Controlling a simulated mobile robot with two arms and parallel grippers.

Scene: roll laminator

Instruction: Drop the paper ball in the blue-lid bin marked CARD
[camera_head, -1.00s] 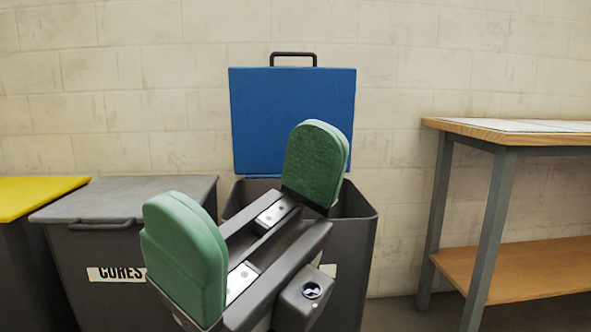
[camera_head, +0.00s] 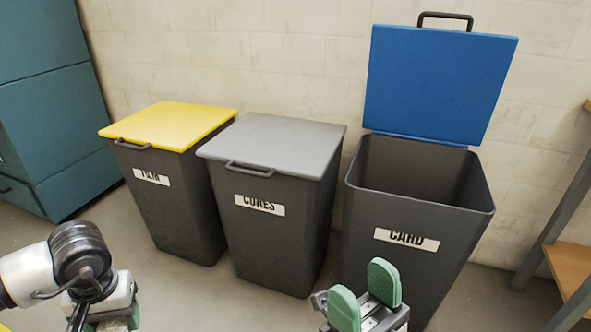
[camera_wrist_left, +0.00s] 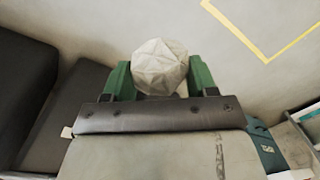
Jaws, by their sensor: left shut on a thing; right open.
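The paper ball (camera_wrist_left: 160,66) is a white, crumpled, faceted ball held between the green pads of my left gripper (camera_wrist_left: 158,80) in the left wrist view. In the head view my left gripper (camera_head: 112,321) is at the bottom left, cut off by the edge, and the ball is not visible there. The dark grey bin marked CARD (camera_head: 400,268) stands at the right. Its blue lid (camera_head: 432,88) is up against the wall and its mouth is open. My right gripper (camera_head: 364,292) is open and empty in front of the CARD bin, below its label.
A yellow-lid bin (camera_head: 178,205) and a grey-lid bin marked CORES (camera_head: 265,235) stand left of the CARD bin, both closed. A teal cabinet (camera_head: 45,120) is at the far left. A wooden-shelved table (camera_head: 570,262) is at the right edge. Floor in front is clear.

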